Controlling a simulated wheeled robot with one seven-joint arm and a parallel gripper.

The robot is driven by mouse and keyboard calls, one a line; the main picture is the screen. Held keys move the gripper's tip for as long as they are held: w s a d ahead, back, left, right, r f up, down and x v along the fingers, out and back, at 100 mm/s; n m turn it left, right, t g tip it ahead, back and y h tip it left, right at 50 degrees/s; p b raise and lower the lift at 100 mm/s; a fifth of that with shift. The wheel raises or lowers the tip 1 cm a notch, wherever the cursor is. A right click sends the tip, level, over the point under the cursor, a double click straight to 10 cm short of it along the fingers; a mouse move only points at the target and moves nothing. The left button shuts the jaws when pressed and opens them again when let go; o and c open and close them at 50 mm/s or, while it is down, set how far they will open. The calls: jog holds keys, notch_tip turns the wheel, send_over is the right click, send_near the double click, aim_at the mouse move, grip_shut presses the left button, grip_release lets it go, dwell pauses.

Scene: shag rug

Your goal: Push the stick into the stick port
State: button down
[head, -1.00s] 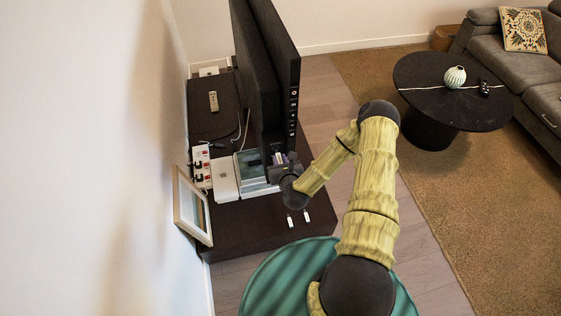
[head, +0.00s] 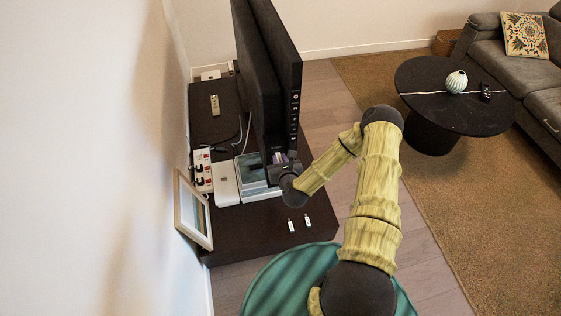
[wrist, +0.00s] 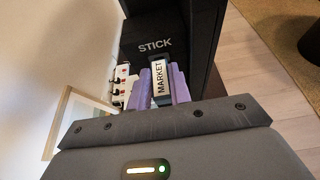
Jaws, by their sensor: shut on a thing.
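The stick (wrist: 159,78), with a white face lettered MARKET, is between the purple fingers of my gripper (wrist: 159,84) in the wrist view. My gripper is shut on it. The stick's far end points at the dark television panel (wrist: 178,35), just below the white STICK lettering (wrist: 155,45). The port opening is not visible, and I cannot tell whether the stick's tip is inside it. In the head view my gripper (head: 279,158) is at the low near end of the upright television (head: 270,80), and the stick is too small to make out.
Two small white sticks (head: 291,226) (head: 307,220) lie on the dark stand (head: 260,240). A white box (head: 225,183), a power strip (head: 203,170) and a picture frame (head: 193,210) are left of my gripper. A round black table (head: 455,105) stands far right.

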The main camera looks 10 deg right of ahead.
jog(key=shift+w, duration=0.25)
jog(key=c, duration=1.2)
grip_release()
jog(key=shift+s, duration=0.1)
jog(key=p+v, duration=0.4)
jog(key=v, duration=1.3)
jog(key=shift+r, duration=0.15)
